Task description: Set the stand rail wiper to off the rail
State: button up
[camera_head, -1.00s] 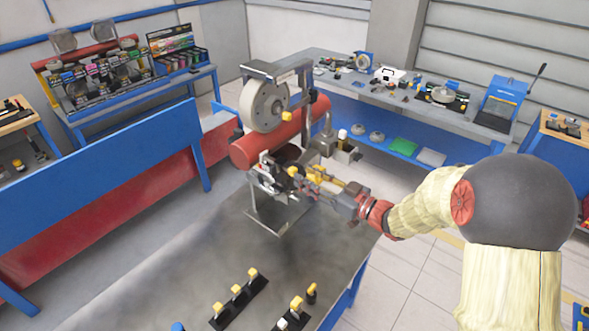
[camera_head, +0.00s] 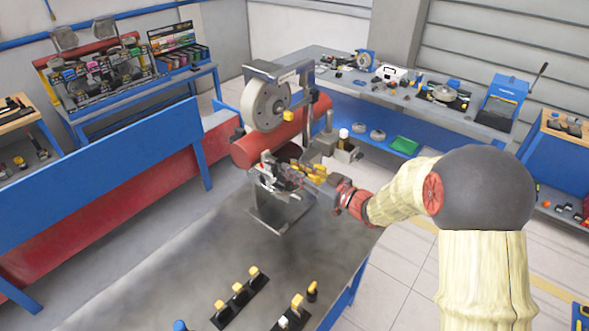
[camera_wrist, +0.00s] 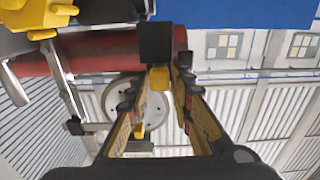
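The stand (camera_head: 285,212) is a grey metal frame on the grey bench, with a large pale wheel (camera_head: 266,104) and a red cylinder (camera_head: 262,148). My gripper (camera_head: 296,172) is at the stand's front, below the red cylinder, among small metal and yellow parts. In the wrist view my two yellow-and-black fingers (camera_wrist: 157,92) are apart. A black block (camera_wrist: 156,42) with a yellow tab (camera_wrist: 158,78) shows at the gap between the fingertips. I cannot tell whether they touch it, or whether this is the rail wiper. The rail is not clearly seen.
Black strips with yellow-topped levers (camera_head: 238,297) lie on the bench's near part. Another workbench (camera_head: 400,97) with tools is behind. The bench middle is clear.

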grip_shut()
dwell(0.5)
jog(key=v, duration=0.4)
jog(key=shift+s+d+f, duration=0.1)
jog(key=shift+s+d, duration=0.2)
jog(key=shift+o, duration=0.7)
grip_release()
jog(key=shift+s+d, duration=0.1)
jog(key=shift+d, duration=0.05)
jog(key=shift+o, duration=1.3)
